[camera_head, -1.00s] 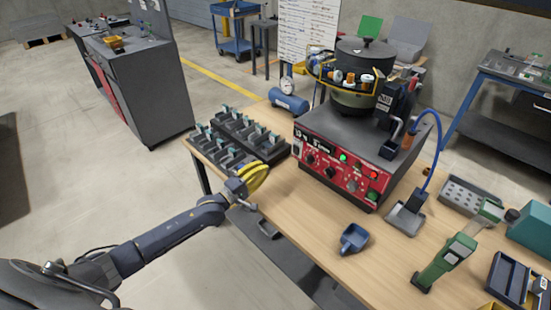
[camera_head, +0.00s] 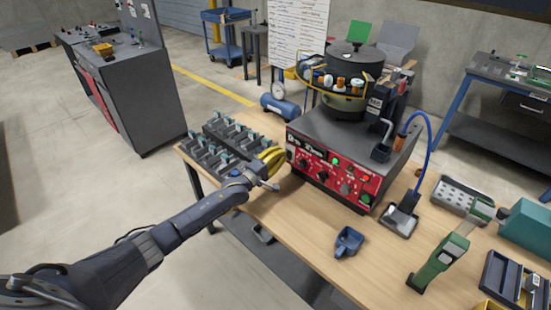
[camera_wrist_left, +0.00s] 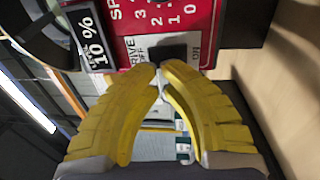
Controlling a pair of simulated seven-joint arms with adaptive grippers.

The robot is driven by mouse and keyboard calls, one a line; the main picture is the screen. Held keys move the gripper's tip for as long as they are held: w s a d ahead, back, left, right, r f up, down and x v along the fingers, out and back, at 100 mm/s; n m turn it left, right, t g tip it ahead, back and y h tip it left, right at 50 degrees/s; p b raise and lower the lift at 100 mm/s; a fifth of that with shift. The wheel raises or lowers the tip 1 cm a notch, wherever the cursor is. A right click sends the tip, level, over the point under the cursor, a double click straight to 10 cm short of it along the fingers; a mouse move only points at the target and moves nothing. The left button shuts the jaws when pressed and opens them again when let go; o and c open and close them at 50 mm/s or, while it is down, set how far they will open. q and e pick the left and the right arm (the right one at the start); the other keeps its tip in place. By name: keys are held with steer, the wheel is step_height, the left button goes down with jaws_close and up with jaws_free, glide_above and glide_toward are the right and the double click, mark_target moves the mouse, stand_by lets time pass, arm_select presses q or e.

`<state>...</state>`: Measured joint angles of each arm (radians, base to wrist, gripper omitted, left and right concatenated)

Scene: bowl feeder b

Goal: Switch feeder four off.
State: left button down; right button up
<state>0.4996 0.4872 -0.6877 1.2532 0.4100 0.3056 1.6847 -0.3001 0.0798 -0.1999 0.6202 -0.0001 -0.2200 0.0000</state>
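The bowl feeder has a dark body (camera_head: 340,128) with a red front panel (camera_head: 325,170), dials, a lit green lamp (camera_head: 336,161) and a reddish lamp (camera_head: 366,178). Its feeder number is not readable. My left gripper (camera_head: 284,155), with yellow fingers, is at the panel's left end. In the left wrist view, its fingertips (camera_wrist_left: 160,70) are together or nearly so, with a gap further back. Just beyond them is a black switch (camera_wrist_left: 174,50) beside the lettering "DRIVE" and "OFF". Whether the tips touch it, I cannot tell. My right gripper is not in view.
A dark rack with several clips (camera_head: 225,145) stands left of the feeder, close to my left gripper. A blue scoop (camera_head: 348,241), a grey tray (camera_head: 399,220) and a green tool (camera_head: 438,262) are on the wooden table (camera_head: 300,235). Bare table lies before the panel.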

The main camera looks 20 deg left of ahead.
arm_select(q)
steer(key=shift+w, duration=0.15)
steer(key=shift+w+d+r, duration=0.2)
steer(key=shift+w+d, duration=0.05)
steer(key=shift+w, duration=0.2)
steer(key=shift+r, duration=0.15)
steer(key=shift+w+d+r, duration=0.15)
steer(key=shift+w+r, duration=0.1)
steer(key=shift+r, duration=0.05)
stand_by(1.3)
steer(key=shift+s, duration=0.35)
steer(key=r+v, duration=0.1)
steer(key=v, duration=1.2)
steer(key=shift+s+a+r, duration=0.25)
steer(key=shift+a+r, duration=0.05)
steer(key=shift+r, duration=0.3)
